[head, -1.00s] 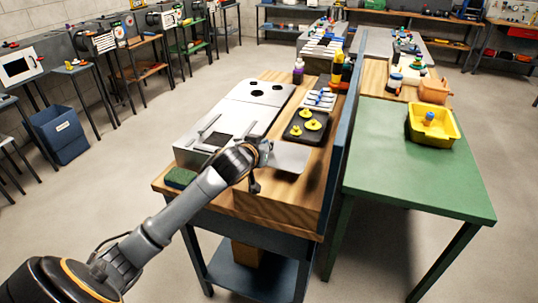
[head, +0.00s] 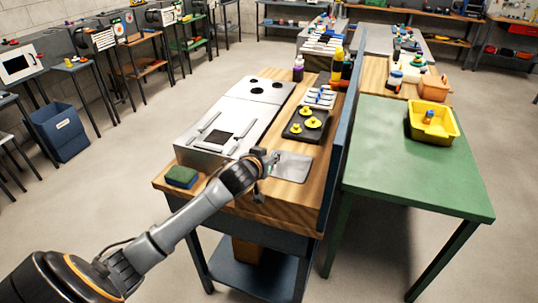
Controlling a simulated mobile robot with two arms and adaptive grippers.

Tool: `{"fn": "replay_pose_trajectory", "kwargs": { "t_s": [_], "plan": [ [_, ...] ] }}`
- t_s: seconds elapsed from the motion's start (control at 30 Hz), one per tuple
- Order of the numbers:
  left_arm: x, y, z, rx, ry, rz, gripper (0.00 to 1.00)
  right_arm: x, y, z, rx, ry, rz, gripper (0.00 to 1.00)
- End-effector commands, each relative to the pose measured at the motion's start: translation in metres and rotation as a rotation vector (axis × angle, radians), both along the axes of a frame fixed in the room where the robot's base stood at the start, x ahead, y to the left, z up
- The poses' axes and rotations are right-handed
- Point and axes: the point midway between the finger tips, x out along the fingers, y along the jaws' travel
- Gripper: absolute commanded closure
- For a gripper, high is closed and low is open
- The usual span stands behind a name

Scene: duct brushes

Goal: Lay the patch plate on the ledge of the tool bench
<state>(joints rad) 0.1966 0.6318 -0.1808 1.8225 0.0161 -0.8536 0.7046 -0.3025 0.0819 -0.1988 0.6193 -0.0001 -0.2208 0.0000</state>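The patch plate (head: 292,167) is a thin grey rectangle with rounded corners. In the head view it appears to lie flat on the wooden ledge (head: 290,204) at the near right end of the tool bench. My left gripper (head: 270,161) is at the plate's left edge, low over the wood. Its fingers are small and partly hidden by the wrist, so I cannot tell whether they still grip the edge. My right gripper is not in view.
A grey metal duct (head: 201,146) with openings lies left of the ledge. A black tray (head: 306,124) with yellow parts is just behind the plate. A sponge (head: 181,177) sits at the near left corner. A blue divider (head: 344,135) stands along the right.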

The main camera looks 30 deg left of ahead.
Motion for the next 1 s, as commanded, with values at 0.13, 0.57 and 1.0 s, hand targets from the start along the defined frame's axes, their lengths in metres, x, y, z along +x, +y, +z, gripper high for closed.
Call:
{"fn": "replay_pose_trajectory", "kwargs": {
  "t_s": [0.13,0.57,1.0],
  "plan": [
    [0.000,0.000,0.003,0.001,-0.001,0.000,0.71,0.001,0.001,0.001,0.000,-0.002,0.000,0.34],
    [-0.066,-0.015,0.029,0.000,-0.001,-0.002,0.71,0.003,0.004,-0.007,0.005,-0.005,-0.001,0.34],
    [-0.108,-0.025,0.048,0.000,0.000,0.000,0.71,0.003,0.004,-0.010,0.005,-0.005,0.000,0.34]
  ]
}}
